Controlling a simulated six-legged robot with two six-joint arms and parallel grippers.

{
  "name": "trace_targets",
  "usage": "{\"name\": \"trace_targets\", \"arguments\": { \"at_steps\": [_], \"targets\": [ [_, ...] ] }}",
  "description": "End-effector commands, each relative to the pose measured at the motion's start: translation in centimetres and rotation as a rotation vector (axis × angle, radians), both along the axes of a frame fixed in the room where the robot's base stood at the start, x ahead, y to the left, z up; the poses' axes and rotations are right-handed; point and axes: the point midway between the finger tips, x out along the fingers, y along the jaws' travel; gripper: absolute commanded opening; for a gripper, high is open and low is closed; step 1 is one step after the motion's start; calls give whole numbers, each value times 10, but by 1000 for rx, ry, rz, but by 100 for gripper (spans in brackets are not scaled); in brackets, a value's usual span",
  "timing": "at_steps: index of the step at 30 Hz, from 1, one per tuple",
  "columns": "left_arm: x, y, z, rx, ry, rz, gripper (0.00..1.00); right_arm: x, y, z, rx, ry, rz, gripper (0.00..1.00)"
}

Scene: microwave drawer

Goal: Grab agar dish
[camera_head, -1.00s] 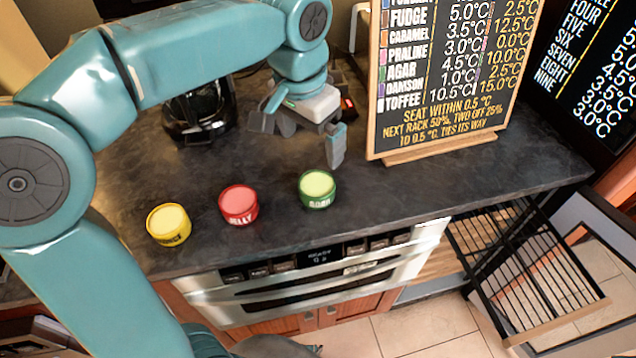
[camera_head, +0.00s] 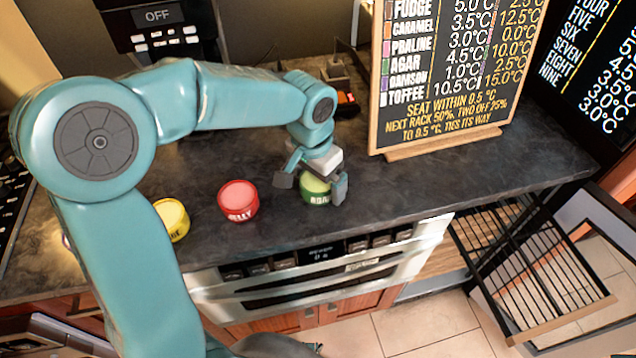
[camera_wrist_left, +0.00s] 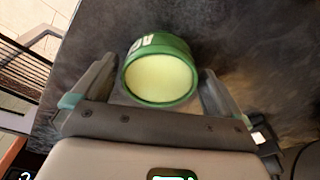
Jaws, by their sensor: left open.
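The agar dish (camera_head: 316,190) is a small round green dish with a pale yellow-green top. It stands on the dark counter near the front edge. My left gripper (camera_head: 312,190) is open, with one finger on each side of the dish in the head view. In the left wrist view the dish (camera_wrist_left: 160,75) sits between the two spread fingers of the gripper (camera_wrist_left: 158,90), with dark gaps beside it. The gripper's palm hides part of the dish's top in the head view. My right gripper is not in view.
A red jelly dish (camera_head: 238,200) and a yellow dish (camera_head: 172,219), partly behind my arm, stand to the left. A chalkboard sign (camera_head: 445,80) stands behind on the right. An oven drawer front (camera_head: 320,265) and a wire rack (camera_head: 530,270) lie below the counter edge.

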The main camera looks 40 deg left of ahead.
Motion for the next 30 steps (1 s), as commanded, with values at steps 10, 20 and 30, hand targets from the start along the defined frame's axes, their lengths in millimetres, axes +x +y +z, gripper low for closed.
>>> {"name": "trace_targets", "arguments": {
  "at_steps": [10,20,30],
  "targets": [
    [0,0,1,0,-1,0,41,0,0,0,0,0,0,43],
    [1,0,5,1,-4,0,41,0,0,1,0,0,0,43],
    [1,0,70,0,-10,0,41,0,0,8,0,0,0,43]
  ]
}}
